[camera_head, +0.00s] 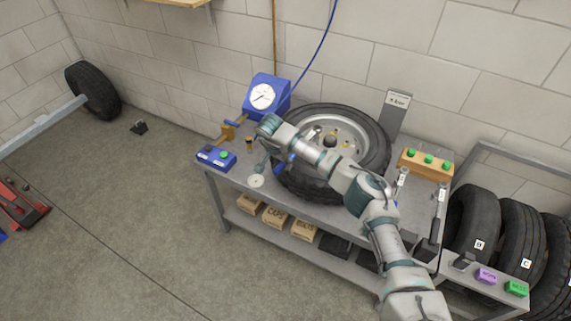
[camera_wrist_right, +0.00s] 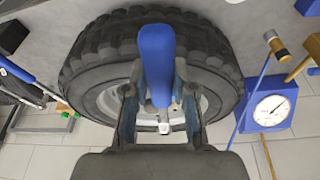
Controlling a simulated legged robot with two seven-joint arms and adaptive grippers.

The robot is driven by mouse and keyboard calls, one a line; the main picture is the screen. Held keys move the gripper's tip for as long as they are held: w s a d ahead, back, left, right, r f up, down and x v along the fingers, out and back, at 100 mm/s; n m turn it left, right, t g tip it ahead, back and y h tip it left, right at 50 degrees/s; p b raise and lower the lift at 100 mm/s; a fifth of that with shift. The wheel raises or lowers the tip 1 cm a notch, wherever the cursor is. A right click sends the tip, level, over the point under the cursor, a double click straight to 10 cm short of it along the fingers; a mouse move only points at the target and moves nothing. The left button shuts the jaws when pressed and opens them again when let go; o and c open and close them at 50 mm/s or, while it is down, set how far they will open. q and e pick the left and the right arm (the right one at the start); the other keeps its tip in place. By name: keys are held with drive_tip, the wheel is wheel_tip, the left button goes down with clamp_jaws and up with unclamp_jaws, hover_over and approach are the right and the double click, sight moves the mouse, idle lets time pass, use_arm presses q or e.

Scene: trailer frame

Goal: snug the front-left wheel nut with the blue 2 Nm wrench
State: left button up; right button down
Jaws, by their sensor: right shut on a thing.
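A wheel (camera_head: 372,120) with a black tyre and silver rim lies flat on the grey bench. Brass-coloured nuts (camera_head: 345,145) show in its rim near a dark hub; my forearm covers part of it. My right gripper (camera_head: 279,160) is over the tyre's near-left side. In the right wrist view my right gripper (camera_wrist_right: 160,108) is shut on the blue wrench (camera_wrist_right: 155,60), with the wheel (camera_wrist_right: 215,65) behind it. A small silver end (camera_wrist_right: 164,128) shows between the fingers; whether it touches a nut cannot be told. My left gripper is out of view.
A block with green buttons (camera_head: 426,163) and tagged tools (camera_head: 442,195) are at the right. Tyres (camera_head: 473,220) stand beyond the bench's right end.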

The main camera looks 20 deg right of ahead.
drive_tip(key=shift+r, duration=0.1)
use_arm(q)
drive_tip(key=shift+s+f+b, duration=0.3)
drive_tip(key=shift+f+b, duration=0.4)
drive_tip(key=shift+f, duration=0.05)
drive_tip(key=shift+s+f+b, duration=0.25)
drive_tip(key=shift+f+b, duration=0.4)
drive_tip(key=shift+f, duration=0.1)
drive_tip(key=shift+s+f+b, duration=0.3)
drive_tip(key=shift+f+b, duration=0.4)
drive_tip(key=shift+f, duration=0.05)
use_arm(e)
drive_tip(key=shift+w+a+m, duration=0.45)
drive_tip(key=shift+w, duration=0.35)
drive_tip(key=shift+w+a+m, duration=0.4)
drive_tip(key=shift+w+m, duration=0.05)
drive_tip(key=shift+w, duration=0.3)
